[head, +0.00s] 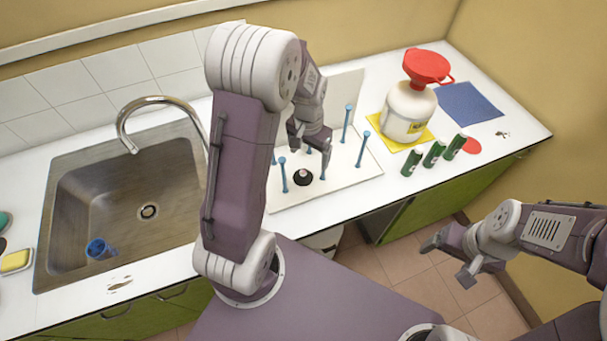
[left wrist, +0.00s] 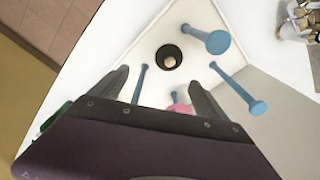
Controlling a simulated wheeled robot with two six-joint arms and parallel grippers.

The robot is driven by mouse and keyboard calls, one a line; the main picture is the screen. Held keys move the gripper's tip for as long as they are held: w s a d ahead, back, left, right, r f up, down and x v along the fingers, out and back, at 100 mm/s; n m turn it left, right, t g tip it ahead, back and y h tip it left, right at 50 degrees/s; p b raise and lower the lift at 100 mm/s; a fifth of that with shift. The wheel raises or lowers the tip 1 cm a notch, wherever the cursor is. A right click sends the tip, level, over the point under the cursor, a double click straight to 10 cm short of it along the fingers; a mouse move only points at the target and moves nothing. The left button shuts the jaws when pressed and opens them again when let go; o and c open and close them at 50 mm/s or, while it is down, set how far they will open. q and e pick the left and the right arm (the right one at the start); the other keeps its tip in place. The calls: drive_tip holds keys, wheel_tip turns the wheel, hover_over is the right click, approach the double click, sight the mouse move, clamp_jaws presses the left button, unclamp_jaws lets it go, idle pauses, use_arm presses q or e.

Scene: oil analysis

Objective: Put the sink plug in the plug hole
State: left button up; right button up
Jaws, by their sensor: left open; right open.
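The sink plug (head: 303,177) is a small black disc with a pale knob, lying on the white pegged board (head: 345,180) among blue pegs. In the left wrist view the plug (left wrist: 168,57) is beyond the fingertips, near a blue peg. The plug hole (head: 148,211) is a round metal drain in the floor of the steel sink (head: 75,185), uncovered. My left gripper (head: 312,150) is open and empty over the board, close to the plug; its fingers (left wrist: 160,85) are apart. My right gripper (head: 450,262) is open and empty in front of the counter, over the floor.
Blue pegs (head: 346,123) stand up around the plug. A curved tap (head: 150,100) arches over the sink; a blue cup (head: 98,248) lies inside.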

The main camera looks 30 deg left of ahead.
sight(303, 173)
use_arm(q)
drive_tip(key=shift+w+a+f+g, duration=0.2)
drive_tip(key=shift+a+f+g, duration=0.2)
drive_tip(key=shift+a+f, duration=0.7)
drive_tip(key=shift+s+a+f+n, duration=0.1)
drive_tip(key=shift+a+f+n, duration=0.05)
drive_tip(key=shift+n, duration=0.15)
wheel_tip(303, 173, down, 4)
drive_tip(key=shift+s+r+p, duration=0.1)
drive_tip(key=shift+r+p, duration=0.1)
drive_tip(key=shift+p, duration=0.3)
drive_tip(key=shift+f, duration=0.15)
drive_tip(key=f, duration=0.2)
drive_tip(key=f+p, duration=0.1)
drive_tip(key=f, duration=0.1)
drive_tip(key=shift+d+f, duration=0.2)
drive_tip(key=shift+f, duration=0.4)
drive_tip(key=c, duration=1.5)
